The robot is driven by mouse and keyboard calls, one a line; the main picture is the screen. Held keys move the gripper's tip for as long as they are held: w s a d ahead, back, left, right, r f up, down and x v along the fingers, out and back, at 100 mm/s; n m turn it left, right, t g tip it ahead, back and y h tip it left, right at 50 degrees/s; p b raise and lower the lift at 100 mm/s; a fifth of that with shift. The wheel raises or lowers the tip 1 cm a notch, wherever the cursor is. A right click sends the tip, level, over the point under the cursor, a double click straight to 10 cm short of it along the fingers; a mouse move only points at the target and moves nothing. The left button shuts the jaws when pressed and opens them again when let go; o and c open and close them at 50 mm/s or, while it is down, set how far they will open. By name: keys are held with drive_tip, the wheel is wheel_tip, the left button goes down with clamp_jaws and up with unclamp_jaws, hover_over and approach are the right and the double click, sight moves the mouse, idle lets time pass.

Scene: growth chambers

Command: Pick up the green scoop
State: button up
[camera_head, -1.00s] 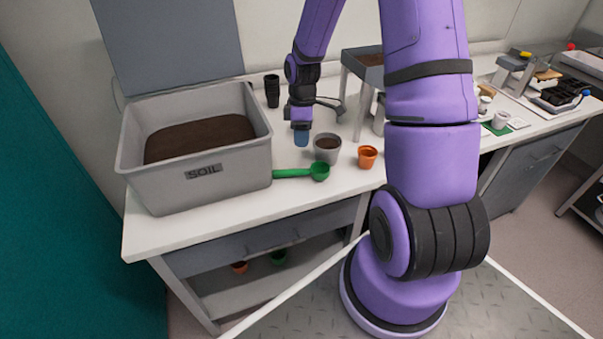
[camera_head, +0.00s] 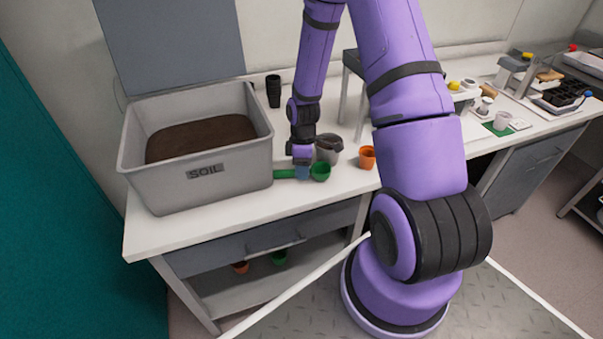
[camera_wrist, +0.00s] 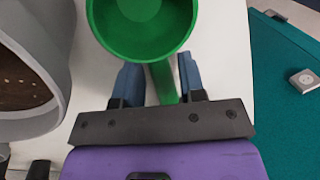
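My gripper (camera_head: 302,172) is low over the handle, just left of the scoop's cup, and hides part of the handle. In the wrist view the scoop's round cup (camera_wrist: 142,25) is just ahead of the fingertips. Its handle runs between the two blue fingers of my gripper (camera_wrist: 157,72). The fingers are open, with a gap showing on both sides of the handle.
A grey bin of soil (camera_head: 208,172) stands to the left. A grey pot (camera_head: 329,155) stands close behind the scoop and shows soil in the wrist view (camera_wrist: 55,112). An orange pot (camera_head: 367,158) stands to the right. A black cup (camera_head: 273,92) is farther back.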

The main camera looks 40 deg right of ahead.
drive_tip(key=shift+f, duration=0.35)
clamp_jaws()
drive_tip(key=shift+s+r, duration=0.1)
